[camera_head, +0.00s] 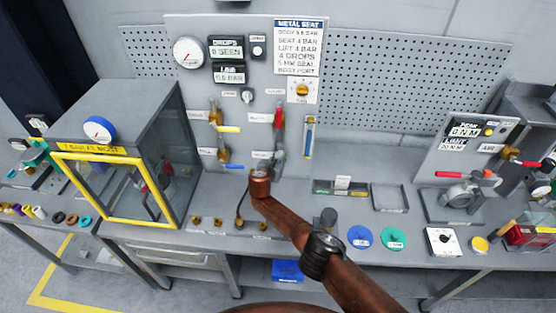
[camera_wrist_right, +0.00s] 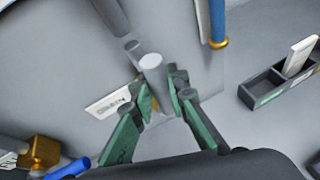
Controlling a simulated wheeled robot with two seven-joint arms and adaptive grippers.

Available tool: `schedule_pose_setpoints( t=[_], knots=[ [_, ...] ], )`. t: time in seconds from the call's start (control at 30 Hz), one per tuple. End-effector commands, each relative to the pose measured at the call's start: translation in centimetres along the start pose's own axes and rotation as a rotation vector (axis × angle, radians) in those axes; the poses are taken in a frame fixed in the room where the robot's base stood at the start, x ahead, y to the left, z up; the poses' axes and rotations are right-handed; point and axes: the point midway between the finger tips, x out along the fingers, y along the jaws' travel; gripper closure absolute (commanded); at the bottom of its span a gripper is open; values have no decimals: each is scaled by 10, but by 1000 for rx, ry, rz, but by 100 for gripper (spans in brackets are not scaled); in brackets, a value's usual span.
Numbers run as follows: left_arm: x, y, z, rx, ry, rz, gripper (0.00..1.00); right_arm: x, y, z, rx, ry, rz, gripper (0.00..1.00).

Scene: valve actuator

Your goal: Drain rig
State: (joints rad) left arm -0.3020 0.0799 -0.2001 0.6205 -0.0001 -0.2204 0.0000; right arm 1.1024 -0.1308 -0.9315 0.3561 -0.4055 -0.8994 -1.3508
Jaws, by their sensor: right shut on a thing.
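The drain rig is the upright grey panel (camera_head: 185,25) with a round gauge (camera_head: 188,52), a drops display (camera_head: 226,47) reading 0 SEEN and a line display (camera_head: 228,73) in bar. A valve with a red lever (camera_head: 279,115) pointing up is on its right half. A yellow-handled valve (camera_head: 228,129) is to the left. My right gripper (camera_head: 263,168) is at the panel's lower part, below the red lever. In the right wrist view its green fingers (camera_wrist_right: 163,108) are closed on a grey cylinder (camera_wrist_right: 152,70). My left gripper is out of view.
A blue tube (camera_head: 309,137) stands close right of the gripper. Left is a yellow-framed cabinet (camera_head: 163,115). On the bench are small brass fittings (camera_head: 197,220), a divided tray (camera_head: 340,188), and blue (camera_head: 360,237) and green (camera_head: 394,238) discs. A second valve station (camera_head: 462,190) is right.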

Motion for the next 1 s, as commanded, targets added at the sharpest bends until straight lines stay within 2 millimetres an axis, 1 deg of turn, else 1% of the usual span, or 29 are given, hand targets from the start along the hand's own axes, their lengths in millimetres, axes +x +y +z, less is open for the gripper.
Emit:
schedule_pose_setpoints(
  t=[0.07, 0.17, 0.47, 0.5, 0.77, 0.93, 1.0],
  knots=[
    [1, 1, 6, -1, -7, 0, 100, 0, 0, 0, -9, -3, -4, 100],
    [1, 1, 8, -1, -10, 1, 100, 0, -1, 0, -14, -4, -7, 100],
    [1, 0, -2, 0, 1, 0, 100, 0, -1, 0, -14, -3, -8, 100],
    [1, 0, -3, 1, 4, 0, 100, 0, -1, 0, -13, -3, -8, 85],
    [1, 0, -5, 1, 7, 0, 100, 0, -1, 0, -13, -3, -8, 67],
    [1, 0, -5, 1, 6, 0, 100, 0, -1, 0, -13, -3, -8, 67],
    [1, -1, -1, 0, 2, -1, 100, 0, -1, 0, -13, -3, -8, 67]
  ],
)
